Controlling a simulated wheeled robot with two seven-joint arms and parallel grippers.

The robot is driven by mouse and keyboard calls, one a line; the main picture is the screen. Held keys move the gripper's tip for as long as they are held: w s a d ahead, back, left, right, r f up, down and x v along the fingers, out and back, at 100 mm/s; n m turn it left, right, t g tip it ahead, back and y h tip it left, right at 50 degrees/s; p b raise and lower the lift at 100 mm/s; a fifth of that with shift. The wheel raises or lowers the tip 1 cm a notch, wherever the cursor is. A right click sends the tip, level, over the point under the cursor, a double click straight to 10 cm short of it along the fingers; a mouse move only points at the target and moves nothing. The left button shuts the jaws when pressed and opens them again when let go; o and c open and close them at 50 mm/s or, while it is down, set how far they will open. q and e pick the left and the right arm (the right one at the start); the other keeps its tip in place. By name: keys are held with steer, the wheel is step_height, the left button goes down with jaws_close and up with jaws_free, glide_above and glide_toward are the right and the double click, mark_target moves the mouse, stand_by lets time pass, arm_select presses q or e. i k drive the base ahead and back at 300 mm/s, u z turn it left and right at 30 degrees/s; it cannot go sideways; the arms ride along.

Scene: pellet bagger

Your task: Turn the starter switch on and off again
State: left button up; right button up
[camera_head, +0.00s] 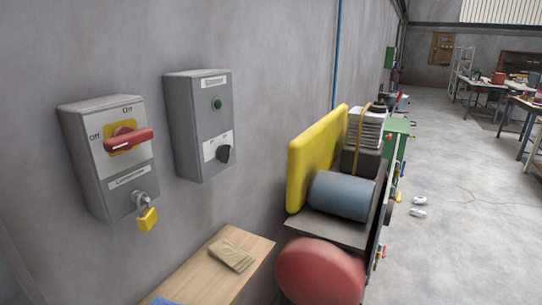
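Two grey switch boxes hang on the wall at the left. The nearer box (106,160) has a red rotary handle (129,139) on a yellow plate, with "Off" at its left and "On" above. The handle lies roughly level, its long end to the right. A yellow padlock (147,219) hangs below. The farther box (199,128) has a green round button or lamp (217,104) and a black knob (224,153) on a white label. Neither gripper is in view.
A wooden shelf (208,270) with a small stack of tan sheets (232,255) juts out below the boxes. A machine with a yellow guard (312,160), a blue-grey motor (341,196) and a red round cover (320,273) stands right of it. Open floor (460,200) lies further right.

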mark_target(222, 152)
steer(key=z, duration=1.35)
steer(key=i, duration=1.4)
steer(key=u, duration=1.85)
